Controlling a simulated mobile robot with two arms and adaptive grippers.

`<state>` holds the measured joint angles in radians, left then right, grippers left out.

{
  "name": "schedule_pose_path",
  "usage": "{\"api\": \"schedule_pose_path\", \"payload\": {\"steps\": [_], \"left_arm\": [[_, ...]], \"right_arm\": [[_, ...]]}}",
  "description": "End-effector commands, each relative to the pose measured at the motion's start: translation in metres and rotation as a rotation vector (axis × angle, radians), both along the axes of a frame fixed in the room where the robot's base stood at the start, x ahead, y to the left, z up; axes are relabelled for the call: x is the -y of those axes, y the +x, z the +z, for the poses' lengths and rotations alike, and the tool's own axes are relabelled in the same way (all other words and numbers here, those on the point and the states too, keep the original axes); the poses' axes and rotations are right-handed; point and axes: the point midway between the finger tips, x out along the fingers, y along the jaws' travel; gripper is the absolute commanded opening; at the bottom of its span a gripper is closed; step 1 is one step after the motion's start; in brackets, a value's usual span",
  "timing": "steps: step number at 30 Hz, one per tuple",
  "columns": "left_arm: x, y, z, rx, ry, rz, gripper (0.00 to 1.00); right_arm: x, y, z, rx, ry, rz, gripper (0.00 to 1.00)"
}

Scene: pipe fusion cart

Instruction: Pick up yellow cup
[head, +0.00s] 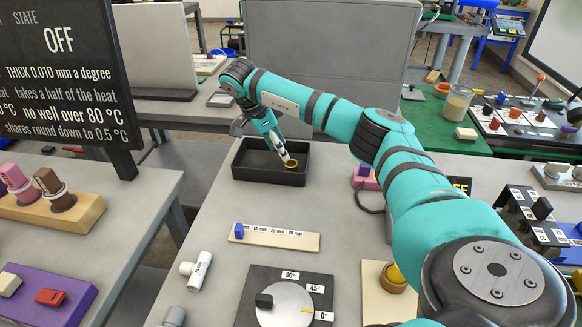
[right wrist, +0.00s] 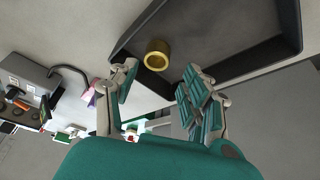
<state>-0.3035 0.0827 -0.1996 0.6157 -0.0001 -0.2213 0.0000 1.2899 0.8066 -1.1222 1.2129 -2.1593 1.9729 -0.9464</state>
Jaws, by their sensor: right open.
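A small yellow cup (head: 291,164), round and hollow, is in the black tray (head: 240,172) in the head view. In the right wrist view the yellow cup (right wrist: 157,54) shows its open ring end, just beyond the fingertips and close to the tray wall (right wrist: 150,20). My right gripper (head: 282,151) reaches down over the tray beside the cup. In the wrist view the right gripper (right wrist: 161,74) is open and empty, with the cup roughly in line with the gap between its fingers. Whether a finger touches the cup cannot be told. My left gripper is not in view.
A yellow-orange fitting (head: 394,277) sits on a beige board under my right arm. A scale strip (head: 285,239), a white tee pipe (head: 196,271) and an angle dial (head: 284,303) lie in front of the tray. The grey table around the tray is mostly clear.

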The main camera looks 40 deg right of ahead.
Motion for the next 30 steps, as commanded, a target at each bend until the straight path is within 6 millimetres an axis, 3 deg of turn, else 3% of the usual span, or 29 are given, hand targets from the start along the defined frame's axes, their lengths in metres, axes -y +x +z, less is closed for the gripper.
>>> {"api": "schedule_pose_path", "payload": {"steps": [6,16,25,30], "left_arm": [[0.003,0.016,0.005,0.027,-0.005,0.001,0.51],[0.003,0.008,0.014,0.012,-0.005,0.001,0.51],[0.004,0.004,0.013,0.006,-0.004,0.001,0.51],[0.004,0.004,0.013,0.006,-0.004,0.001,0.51]], "right_arm": [[0.006,-0.003,-0.012,0.001,0.0,-0.001,0.48],[0.021,-0.012,-0.053,-0.001,0.0,-0.001,0.48],[0.022,-0.013,-0.058,0.002,0.0,-0.001,0.48],[0.022,-0.012,-0.058,0.002,0.0,-0.001,0.28]]}}
